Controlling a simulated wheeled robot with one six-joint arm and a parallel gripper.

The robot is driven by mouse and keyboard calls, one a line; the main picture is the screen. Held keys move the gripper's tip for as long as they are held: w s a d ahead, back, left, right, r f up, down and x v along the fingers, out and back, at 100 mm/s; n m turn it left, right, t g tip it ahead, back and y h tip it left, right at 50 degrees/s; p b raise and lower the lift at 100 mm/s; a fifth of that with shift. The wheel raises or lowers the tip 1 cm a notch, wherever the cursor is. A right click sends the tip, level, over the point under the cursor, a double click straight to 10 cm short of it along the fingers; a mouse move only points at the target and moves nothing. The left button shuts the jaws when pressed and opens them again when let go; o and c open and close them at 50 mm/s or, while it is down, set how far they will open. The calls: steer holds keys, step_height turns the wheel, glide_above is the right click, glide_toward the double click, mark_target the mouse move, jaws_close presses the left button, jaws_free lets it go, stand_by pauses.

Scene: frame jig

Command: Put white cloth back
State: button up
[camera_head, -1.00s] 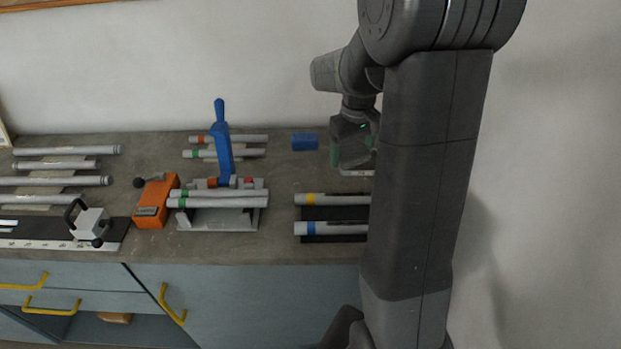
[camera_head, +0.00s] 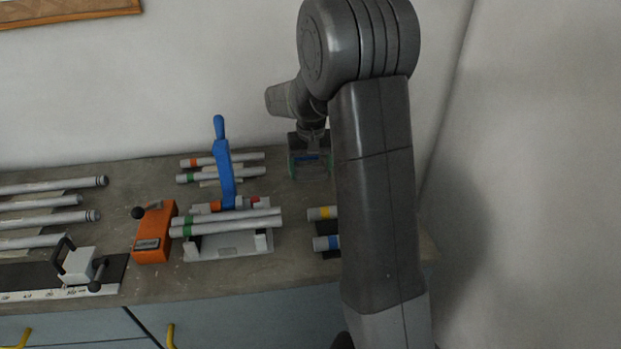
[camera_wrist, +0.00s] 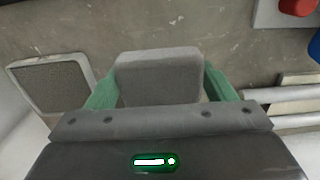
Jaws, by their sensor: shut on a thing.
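My gripper (camera_head: 309,172) hangs over the back of the bench, right of the blue clamp. In the head view the held piece cannot be made out clearly. A pale-rimmed tray with a grey mesh inside (camera_wrist: 62,82) lies left of the held piece in the wrist view.
A blue upright clamp handle (camera_head: 223,165), tubes with green bands (camera_head: 225,226) and an orange block (camera_head: 153,235) stand left of my gripper. Tubes with yellow and blue bands (camera_head: 322,213) are in front, partly hidden by my arm. The wall is close behind.

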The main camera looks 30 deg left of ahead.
mark_target(311, 179)
steer(key=shift+f, duration=1.9)
steer(key=o, duration=1)
step_height(311, 179, up, 12)
steer(key=shift+r, duration=0.15)
steer(key=shift+f, duration=4.25)
steer(key=shift+f, duration=0.1)
